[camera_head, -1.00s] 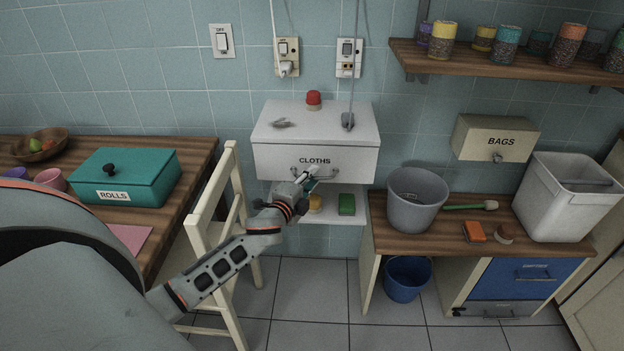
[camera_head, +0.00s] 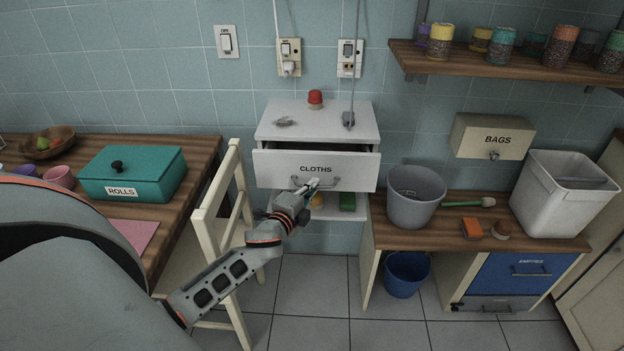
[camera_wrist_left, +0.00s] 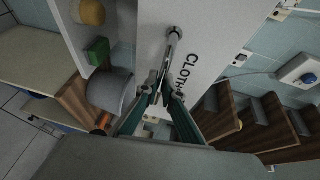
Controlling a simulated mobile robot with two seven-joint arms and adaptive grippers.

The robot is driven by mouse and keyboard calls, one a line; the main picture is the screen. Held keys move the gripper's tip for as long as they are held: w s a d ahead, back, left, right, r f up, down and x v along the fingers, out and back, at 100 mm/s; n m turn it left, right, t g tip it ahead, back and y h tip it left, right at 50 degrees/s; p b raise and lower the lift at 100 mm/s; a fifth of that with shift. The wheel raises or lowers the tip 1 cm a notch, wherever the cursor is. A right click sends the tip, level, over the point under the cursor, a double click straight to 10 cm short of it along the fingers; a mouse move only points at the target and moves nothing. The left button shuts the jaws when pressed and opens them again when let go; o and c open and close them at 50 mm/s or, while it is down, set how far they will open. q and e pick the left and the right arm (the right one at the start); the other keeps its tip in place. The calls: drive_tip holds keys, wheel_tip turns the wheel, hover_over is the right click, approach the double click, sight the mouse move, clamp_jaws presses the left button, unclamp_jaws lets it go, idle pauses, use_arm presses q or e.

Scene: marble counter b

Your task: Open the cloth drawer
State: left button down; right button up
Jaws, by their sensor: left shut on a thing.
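The white cloth drawer (camera_head: 343,168), labelled CLOTHS, is pulled partly out of its white wall cabinet (camera_head: 318,120). A dark gap shows above its front panel. In the left wrist view the fingers (camera_wrist_left: 163,88) close around the handle (camera_wrist_left: 172,50), beside the drawer front (camera_wrist_left: 210,35). The inside of the drawer is too dark to make out. My right gripper does not show.
A grey bucket (camera_head: 414,200) stands on the wooden counter (camera_head: 440,235) at right. A green sponge (camera_head: 347,202) lies on the shelf below the drawer. The tiled floor in front is clear.

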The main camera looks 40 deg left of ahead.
use_arm(q)
drive_tip(key=s+d+p, duration=0.1)
drive_tip(key=s+d, duration=0.5)
drive_tip(key=s, duration=0.4)
drive_tip(key=shift+s+d, duration=0.3)
drive_tip(key=shift+s, duration=0.05)
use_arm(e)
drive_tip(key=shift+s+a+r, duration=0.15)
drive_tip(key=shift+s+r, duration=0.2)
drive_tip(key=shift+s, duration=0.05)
use_arm(q)
drive_tip(key=c, duration=2.2)
unclamp_jaws()
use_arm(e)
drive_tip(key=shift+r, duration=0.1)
